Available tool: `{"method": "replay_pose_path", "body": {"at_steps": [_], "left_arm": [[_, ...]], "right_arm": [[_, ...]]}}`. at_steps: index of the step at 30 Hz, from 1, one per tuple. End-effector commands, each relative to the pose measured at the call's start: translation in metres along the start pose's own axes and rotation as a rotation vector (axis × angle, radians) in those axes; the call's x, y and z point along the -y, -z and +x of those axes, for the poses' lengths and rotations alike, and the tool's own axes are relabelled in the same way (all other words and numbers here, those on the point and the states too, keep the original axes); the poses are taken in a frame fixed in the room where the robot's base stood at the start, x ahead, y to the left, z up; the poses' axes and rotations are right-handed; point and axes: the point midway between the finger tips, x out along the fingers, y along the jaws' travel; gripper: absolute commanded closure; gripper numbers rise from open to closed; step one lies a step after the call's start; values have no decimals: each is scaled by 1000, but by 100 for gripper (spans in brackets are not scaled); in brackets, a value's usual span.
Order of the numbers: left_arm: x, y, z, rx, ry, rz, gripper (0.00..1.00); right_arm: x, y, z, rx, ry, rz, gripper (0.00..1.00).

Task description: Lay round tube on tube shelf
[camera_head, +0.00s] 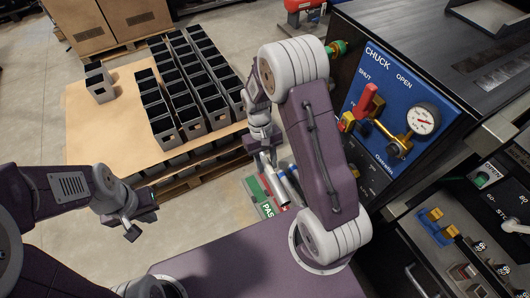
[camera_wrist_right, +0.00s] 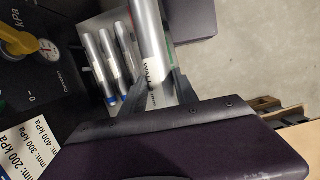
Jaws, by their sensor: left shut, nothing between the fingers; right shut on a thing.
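My right gripper (camera_head: 268,152) is shut on a grey round tube, which shows clearly in the right wrist view (camera_wrist_right: 149,35). The right fingers (camera_wrist_right: 160,95) close around the tube near its lower end, beside printed lettering. The tube shelf (camera_wrist_right: 92,35) is a pale surface behind the held tube. Three other tubes (camera_wrist_right: 112,55) lie side by side on it, to the left of the held tube, some with blue ends. In the head view the shelf's tubes (camera_head: 287,185) are partly hidden by my right arm. My left gripper (camera_head: 143,213) is shut and empty, away from the shelf.
A pallet (camera_head: 105,125) with rows of black boxes (camera_head: 185,90) stands at the back left. A machine with a blue chuck panel (camera_head: 385,75), gauge and levers stands close on the right. A green PASS sign (camera_head: 266,206) is by the shelf. Floor on the left is clear.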

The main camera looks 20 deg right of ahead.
Motion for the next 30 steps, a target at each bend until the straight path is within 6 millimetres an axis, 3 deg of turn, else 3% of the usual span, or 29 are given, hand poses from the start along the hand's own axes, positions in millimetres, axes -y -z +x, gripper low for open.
{"method": "replay_pose_path", "body": {"at_steps": [1, 6, 9, 12, 16, 30], "left_arm": [[0, -2, 23, 0, 0, 0, 100], [1, -7, 64, 0, 0, 0, 100], [2, -9, 86, 0, 0, 0, 100], [2, -10, 100, 0, 0, 0, 100], [2, -11, 105, 0, 0, 0, 100], [2, -10, 101, 0, 0, 0, 100]], "right_arm": [[1, 2, 31, 5, -2, -6, 100], [6, -4, 102, 7, -8, -27, 100], [8, -9, 140, 5, -11, -38, 100], [9, -15, 164, 3, -12, -47, 100], [10, -20, 176, 1, -14, -53, 100], [10, -22, 177, 1, -13, -55, 100]]}}
